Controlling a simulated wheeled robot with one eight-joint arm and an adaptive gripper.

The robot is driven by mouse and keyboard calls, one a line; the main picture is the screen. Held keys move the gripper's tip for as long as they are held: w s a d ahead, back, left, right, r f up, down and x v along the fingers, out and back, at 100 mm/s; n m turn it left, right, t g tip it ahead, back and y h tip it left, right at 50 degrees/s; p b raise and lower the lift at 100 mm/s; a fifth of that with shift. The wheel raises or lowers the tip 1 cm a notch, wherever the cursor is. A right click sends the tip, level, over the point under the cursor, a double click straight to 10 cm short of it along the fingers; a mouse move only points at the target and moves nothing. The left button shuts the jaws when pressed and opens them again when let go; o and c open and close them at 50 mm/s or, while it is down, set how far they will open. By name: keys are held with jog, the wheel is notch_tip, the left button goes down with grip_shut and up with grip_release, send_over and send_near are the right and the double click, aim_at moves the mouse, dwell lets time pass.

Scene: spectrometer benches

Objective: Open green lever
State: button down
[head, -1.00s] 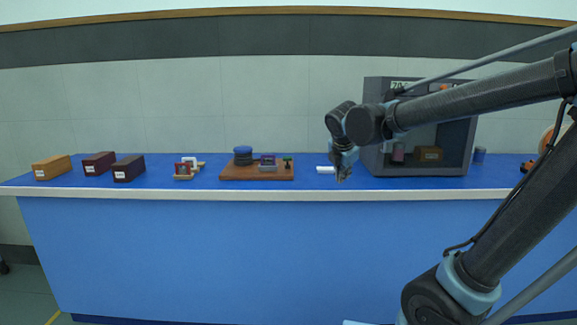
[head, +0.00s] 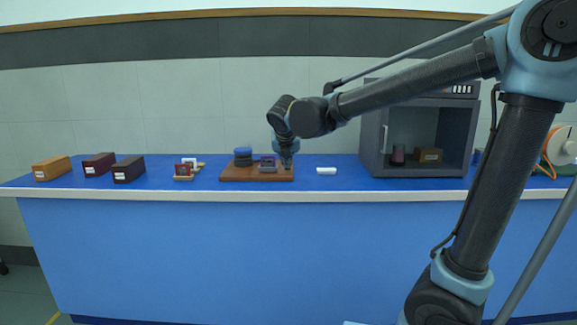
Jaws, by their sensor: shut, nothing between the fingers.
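The green lever stood at the right end of the brown wooden board (head: 240,178) in the earlier frame; my gripper and wrist now cover that spot. My gripper (head: 286,166) points down there, shut and empty, over or close to the lever. I cannot tell whether it touches it. A small purple-grey block (head: 267,164) sits on the board just left of my gripper. A dark round piece with a blue top (head: 243,156) stands farther left on the same board.
A white cylinder (head: 326,171) lies right of the board. A grey open-fronted oven (head: 374,140) stands farther right. A small red-framed piece (head: 183,171) and several boxes, one orange-brown (head: 52,168), are to the left. The blue bench (head: 215,182) front strip is clear.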

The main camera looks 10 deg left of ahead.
jog(key=x, duration=1)
jog(key=shift+f, duration=0.1)
jog(key=w+r, duration=0.1)
jog(key=w, duration=0.1)
jog(key=shift+w+a+r, duration=0.25)
jog(key=shift+w+r, duration=0.05)
jog(key=shift+r, duration=0.05)
jog(key=shift+w+a+r, duration=0.1)
jog(key=shift+w+r, duration=0.15)
jog(key=shift+w, duration=0.05)
jog(key=shift+a, duration=0.1)
